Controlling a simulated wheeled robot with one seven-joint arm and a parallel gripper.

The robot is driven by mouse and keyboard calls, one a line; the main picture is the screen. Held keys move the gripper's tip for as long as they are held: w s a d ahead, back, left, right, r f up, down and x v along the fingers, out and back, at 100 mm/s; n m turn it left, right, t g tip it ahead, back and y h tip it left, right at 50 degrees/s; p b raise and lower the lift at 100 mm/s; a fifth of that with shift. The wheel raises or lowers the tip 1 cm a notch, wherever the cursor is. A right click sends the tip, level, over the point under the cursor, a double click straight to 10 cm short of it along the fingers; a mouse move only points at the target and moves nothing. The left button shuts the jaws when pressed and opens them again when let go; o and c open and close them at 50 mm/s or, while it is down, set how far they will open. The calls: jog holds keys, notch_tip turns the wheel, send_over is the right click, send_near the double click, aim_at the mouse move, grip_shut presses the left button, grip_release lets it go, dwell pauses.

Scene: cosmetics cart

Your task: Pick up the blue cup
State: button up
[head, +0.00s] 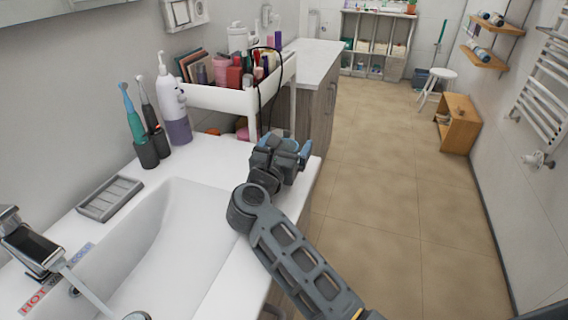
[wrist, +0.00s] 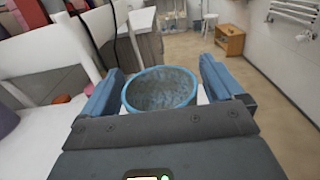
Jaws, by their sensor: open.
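The blue cup (wrist: 160,90) shows in the wrist view as a round opening with a blue rim and a grey speckled inside. It stands upright between the fingers of my gripper (wrist: 161,82). One blue-padded finger is on each side of it. The jaws are open, and I cannot tell whether either finger touches the cup. In the head view my gripper (head: 284,153) is over the right end of the white counter, by the cart. There the cup is mostly or wholly hidden behind the gripper.
The white cart (head: 225,98) holding cosmetics stands close behind and left of my gripper, with a dark cable hanging from it. A sink (head: 165,250), soap dish (head: 110,198), toothbrush holder (head: 147,153) and lotion bottle (head: 174,115) are left. The floor (head: 390,200) at right is clear.

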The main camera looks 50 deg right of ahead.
jog(key=shift+c, duration=0.2)
jog(key=c, duration=1.1)
jog(key=shift+o, duration=0.2)
jog(key=shift+r, duration=0.1)
